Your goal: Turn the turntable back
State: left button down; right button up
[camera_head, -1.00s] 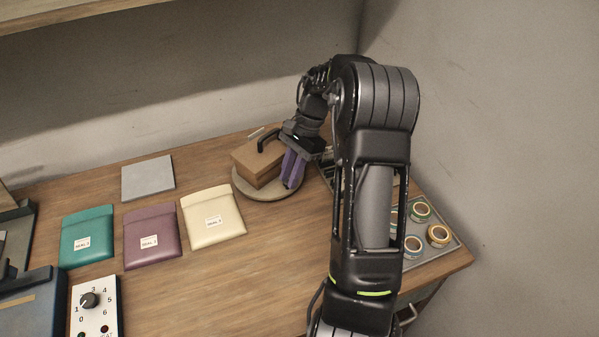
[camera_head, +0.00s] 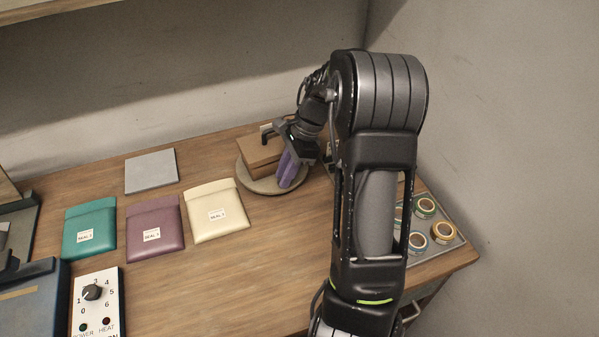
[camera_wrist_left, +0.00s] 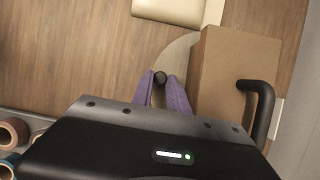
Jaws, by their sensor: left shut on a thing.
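The round turntable (camera_head: 258,186) lies at the back of the table and carries a brown box (camera_head: 262,152) with a black handle (camera_head: 268,133). In the left wrist view, the turntable (camera_wrist_left: 178,58) shows beside the box (camera_wrist_left: 235,65). My left gripper (camera_head: 286,183) reaches down at the turntable's front right edge. In the wrist view, its purple fingers (camera_wrist_left: 162,86) are shut on a small black knob (camera_wrist_left: 160,76) at the turntable's edge. The fingers hide part of the knob. My right gripper is in no view.
Teal (camera_head: 90,232), purple (camera_head: 154,228) and cream (camera_head: 216,212) pouches lie left of the turntable. A grey plate (camera_head: 151,172) lies behind them. A tray of tape rolls (camera_head: 443,233) is at the right, partly behind my arm. A control box (camera_head: 96,300) stands front left.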

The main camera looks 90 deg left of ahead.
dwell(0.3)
pick_arm(q)
jog(key=c, duration=1.3)
grip_release()
jog(key=shift+r, duration=0.1)
jog(key=v, duration=0.7)
jog(key=shift+w+r+b, duration=0.2)
jog(key=shift+r+b, duration=0.1)
jog(key=shift+b, duration=0.1)
jog(key=shift+f, duration=0.1)
